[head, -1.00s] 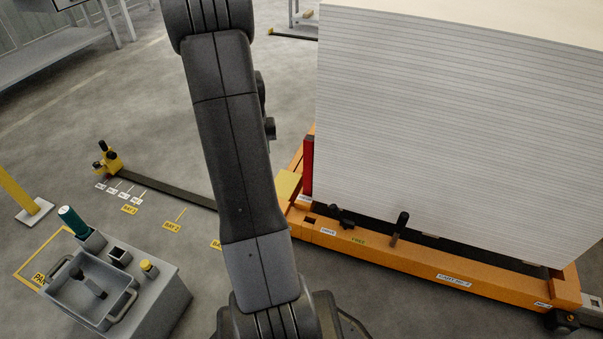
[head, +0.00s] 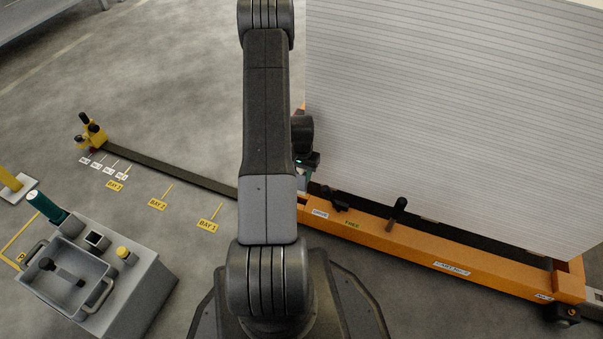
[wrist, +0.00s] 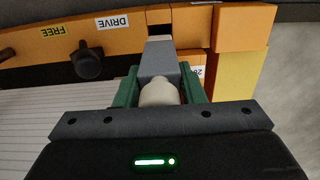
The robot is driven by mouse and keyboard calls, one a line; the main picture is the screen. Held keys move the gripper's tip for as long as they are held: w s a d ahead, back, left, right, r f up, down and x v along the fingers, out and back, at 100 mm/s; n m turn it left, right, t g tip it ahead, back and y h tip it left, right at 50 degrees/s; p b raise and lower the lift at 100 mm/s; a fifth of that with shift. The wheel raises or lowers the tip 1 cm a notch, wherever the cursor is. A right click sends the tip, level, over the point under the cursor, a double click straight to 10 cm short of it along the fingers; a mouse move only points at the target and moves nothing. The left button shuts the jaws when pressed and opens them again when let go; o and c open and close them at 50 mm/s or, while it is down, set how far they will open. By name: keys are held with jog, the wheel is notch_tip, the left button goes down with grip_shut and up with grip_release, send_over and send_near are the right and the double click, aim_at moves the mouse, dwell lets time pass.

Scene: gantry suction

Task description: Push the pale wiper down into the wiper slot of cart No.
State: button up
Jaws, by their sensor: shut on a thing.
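My gripper (wrist: 160,76) has green fingers closed on the pale wiper (wrist: 159,92), whose cream rounded end shows between them in the wrist view. A grey block lies just beyond the cream end, towards the orange cart frame (head: 440,250). A dark gap in the orange beam, apparently the wiper slot (wrist: 158,17), shows past the grey block. I cannot tell whether the wiper touches or enters it. In the head view my arm hides the fingers, the wiper and the slot; only a bit of the gripper housing shows beside the cart's near left corner.
A tall pale stack (head: 450,110) stands on the cart, close to my gripper. A black lever (head: 397,212) rises from the beam near the DRIVE and FREE labels. A grey bin unit (head: 110,290) stands at lower left. Open floor with bay marks lies left of the cart.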

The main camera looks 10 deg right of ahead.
aim_at(301, 180)
jog(key=shift+b, duration=0.3)
jog(key=shift+f, duration=0.35)
jog(key=shift+f+b, duration=1.55)
jog(key=shift+f, duration=0.1)
jog(key=shift+f+b, duration=1.9)
jog(key=shift+f, duration=3.05)
jog(key=o, duration=1.1)
